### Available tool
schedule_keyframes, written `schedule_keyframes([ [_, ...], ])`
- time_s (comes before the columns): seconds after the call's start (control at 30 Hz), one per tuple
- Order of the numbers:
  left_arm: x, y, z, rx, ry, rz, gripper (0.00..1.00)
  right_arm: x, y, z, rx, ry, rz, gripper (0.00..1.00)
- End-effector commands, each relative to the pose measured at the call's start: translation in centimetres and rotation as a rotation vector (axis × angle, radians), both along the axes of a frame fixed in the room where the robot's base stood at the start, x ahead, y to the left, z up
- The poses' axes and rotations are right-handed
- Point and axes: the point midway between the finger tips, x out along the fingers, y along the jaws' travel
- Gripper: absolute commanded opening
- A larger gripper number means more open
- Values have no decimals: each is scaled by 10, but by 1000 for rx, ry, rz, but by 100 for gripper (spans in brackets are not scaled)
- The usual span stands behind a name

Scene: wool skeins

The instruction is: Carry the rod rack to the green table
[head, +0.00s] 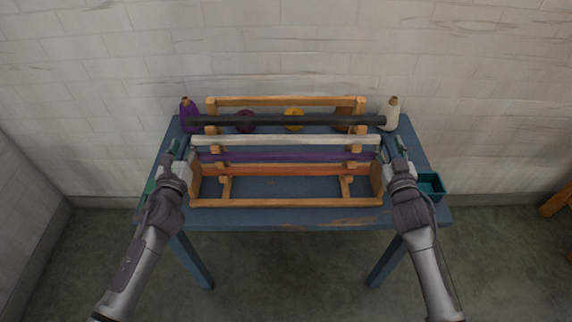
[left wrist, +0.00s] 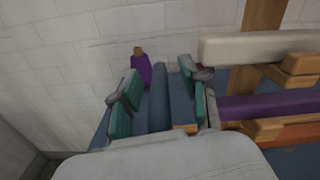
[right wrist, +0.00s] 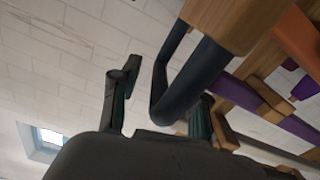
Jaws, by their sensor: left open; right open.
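The rod rack (head: 287,202) is a wooden frame on a blue table (head: 290,217), bearing a black rod (head: 285,120), a whitish rod (head: 285,139), a purple rod (head: 280,156) and an orange rod (head: 285,170). My left gripper (head: 181,153) is open at the rack's left end. In the left wrist view a dark handle bar (left wrist: 158,98) stands between its green-padded fingers. My right gripper (head: 394,152) is open at the right end. In the right wrist view a dark handle (right wrist: 195,75) shows between its fingers. Contact is unclear. No green table shows.
Behind the rack stand a purple cone (head: 188,117), a maroon ball (head: 245,121), a yellow ball (head: 293,119) and a white cone (head: 391,114). A teal box (head: 431,186) sits at the table's right edge. A brick wall (head: 290,50) is close behind; the floor in front is clear.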

Motion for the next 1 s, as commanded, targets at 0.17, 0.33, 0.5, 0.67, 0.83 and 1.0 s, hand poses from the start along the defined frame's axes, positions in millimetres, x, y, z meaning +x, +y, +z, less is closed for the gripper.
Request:
schedule_keyframes([
  [0.17,3,0,0,0,0,0,46,3,0,0,0,0,0,46],
  [0.33,3,0,0,0,0,0,46,3,0,0,0,0,0,46],
  [0.5,3,0,0,1,0,0,17,3,0,0,0,0,0,17],
  [0.67,3,0,0,1,0,0,0,3,0,0,0,0,0,0],
  [0.83,3,0,0,1,0,0,0,3,0,0,0,0,0,0],
  [1.0,3,0,0,1,0,0,0,2,0,0,0,0,0,0],
])
